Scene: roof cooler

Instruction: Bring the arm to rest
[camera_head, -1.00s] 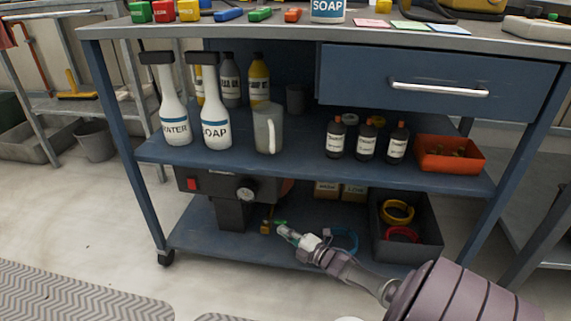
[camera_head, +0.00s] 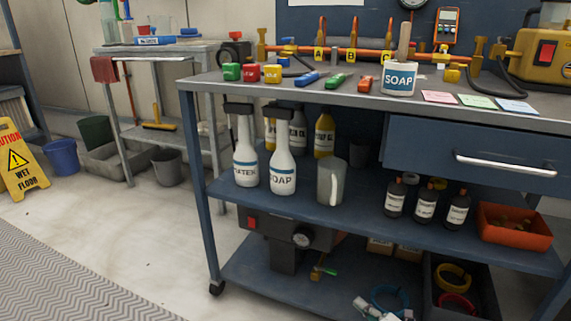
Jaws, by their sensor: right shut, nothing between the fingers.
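Only the tip of my right gripper (camera_head: 366,307) shows, at the bottom edge of the head view. It is shut and empty, in front of the cart's lower shelf (camera_head: 240,270). The rest of my right arm is cut off by the frame edge. My left gripper is not in view.
The blue cart has a water bottle (camera_head: 245,155), a soap bottle (camera_head: 283,160) and a grey jug (camera_head: 331,182) on its middle shelf. A black bin (camera_head: 488,300) stands low at right. A wet floor sign (camera_head: 20,160) stands at left. The floor between is clear.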

